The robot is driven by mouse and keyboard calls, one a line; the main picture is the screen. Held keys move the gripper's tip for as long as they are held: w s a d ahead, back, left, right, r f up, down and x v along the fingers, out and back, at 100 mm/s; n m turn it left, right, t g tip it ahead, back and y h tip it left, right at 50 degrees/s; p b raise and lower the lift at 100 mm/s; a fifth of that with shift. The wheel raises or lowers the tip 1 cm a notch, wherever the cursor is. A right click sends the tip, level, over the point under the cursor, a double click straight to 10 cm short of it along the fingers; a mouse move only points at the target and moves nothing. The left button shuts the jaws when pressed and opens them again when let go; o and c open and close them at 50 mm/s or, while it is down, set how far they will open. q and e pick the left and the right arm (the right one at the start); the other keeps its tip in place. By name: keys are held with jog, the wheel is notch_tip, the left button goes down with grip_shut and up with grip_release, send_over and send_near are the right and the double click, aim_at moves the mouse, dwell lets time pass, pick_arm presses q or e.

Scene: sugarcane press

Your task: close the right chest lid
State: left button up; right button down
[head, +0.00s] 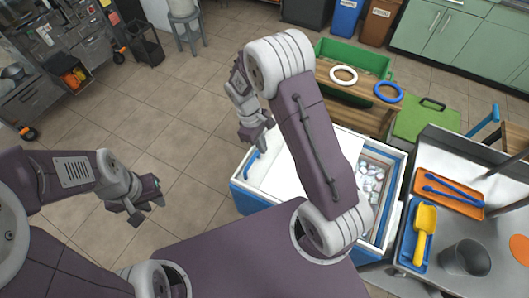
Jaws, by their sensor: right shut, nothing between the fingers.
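The chest (240,192) is a blue and white box below the middle of the head view. Its right part is open and shows pale, ice-like pieces (372,178) inside. A white lid panel (284,178) lies over the left and middle part; my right arm crosses in front of it, so I cannot tell where one lid ends and the other begins. My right gripper (256,134) is shut and empty, above the chest's far left side, apart from the open part. My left gripper (148,208) hangs over the floor left of the chest; its finger gap is unclear.
A steel counter (440,185) at the right holds an orange tray (449,193), a yellow scoop (424,235) and a dark cup (465,258). A wooden bench (350,104) with two rings and a green crate (352,57) stands behind the chest.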

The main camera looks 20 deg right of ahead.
aim_at(268, 166)
jog(key=x, duration=0.3)
jog(key=shift+w+a+f, duration=0.15)
jog(key=shift+w+f, duration=0.15)
jog(key=shift+f, duration=0.15)
jog(key=x, duration=0.5)
jog(key=shift+s+r, duration=0.15)
jog(key=shift+s, duration=0.05)
pick_arm(q)
jog(key=shift+w+a, duration=0.15)
jog(key=shift+w, duration=0.25)
pick_arm(e)
jog(key=shift+w+f, duration=0.15)
jog(key=shift+f, duration=0.1)
pick_arm(q)
jog(key=shift+s, duration=0.15)
pick_arm(e)
jog(key=shift+d, duration=0.25)
